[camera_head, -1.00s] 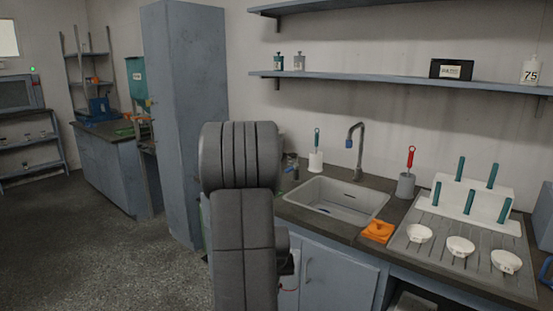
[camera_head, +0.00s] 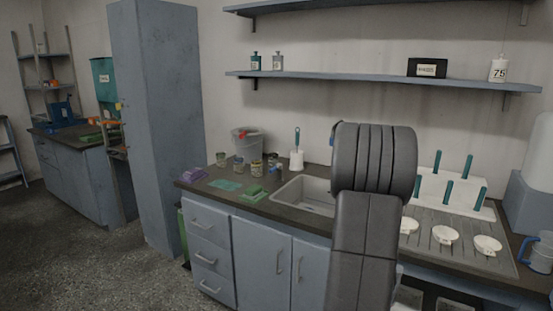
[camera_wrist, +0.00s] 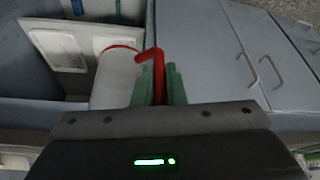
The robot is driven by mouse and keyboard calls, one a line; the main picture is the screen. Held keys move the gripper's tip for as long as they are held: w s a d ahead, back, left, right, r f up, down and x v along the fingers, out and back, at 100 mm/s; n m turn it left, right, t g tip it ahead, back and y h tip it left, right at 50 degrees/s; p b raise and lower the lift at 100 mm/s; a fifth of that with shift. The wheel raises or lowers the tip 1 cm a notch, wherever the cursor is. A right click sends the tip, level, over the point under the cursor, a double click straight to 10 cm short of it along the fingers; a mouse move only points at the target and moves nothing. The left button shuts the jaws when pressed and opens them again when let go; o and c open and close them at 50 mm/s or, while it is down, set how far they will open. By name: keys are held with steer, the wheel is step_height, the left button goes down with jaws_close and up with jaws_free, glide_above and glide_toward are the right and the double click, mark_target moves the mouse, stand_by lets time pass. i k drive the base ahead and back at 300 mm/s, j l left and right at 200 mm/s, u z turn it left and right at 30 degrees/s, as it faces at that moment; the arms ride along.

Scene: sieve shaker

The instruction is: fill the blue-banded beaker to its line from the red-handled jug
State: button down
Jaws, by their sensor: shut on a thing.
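In the wrist view my gripper (camera_wrist: 158,80) has its green fingers shut on the red handle (camera_wrist: 150,54) of a white jug. The jug body (camera_wrist: 115,82) with its red rim lies just left of the fingers. In the head view my arm hides the gripper and the jug. Several small beakers stand on the dark counter left of the sink, among them one by the sink (camera_head: 257,168) and one farther left (camera_head: 221,159). They are too small for me to tell which has the blue band, or to see a line.
The sink (camera_head: 305,196) is partly behind my arm. A grey bucket (camera_head: 247,143), green cloths (camera_head: 225,185) and a purple cloth (camera_head: 193,174) are on the counter. White bowls (camera_head: 445,235) and a blue-handled jug (camera_head: 538,253) are at the right. Open floor lies at the left.

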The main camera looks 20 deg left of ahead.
mark_target(238, 161)
steer(key=j+z, duration=0.1)
steer(key=z, duration=0.35)
steer(key=j+z, duration=0.15)
steer(key=z, duration=0.25)
steer(key=j, duration=1.25)
steer(key=k+j, duration=0.15)
steer(key=j, duration=2.35)
steer(key=k+j, duration=0.15)
steer(key=j, duration=1.05)
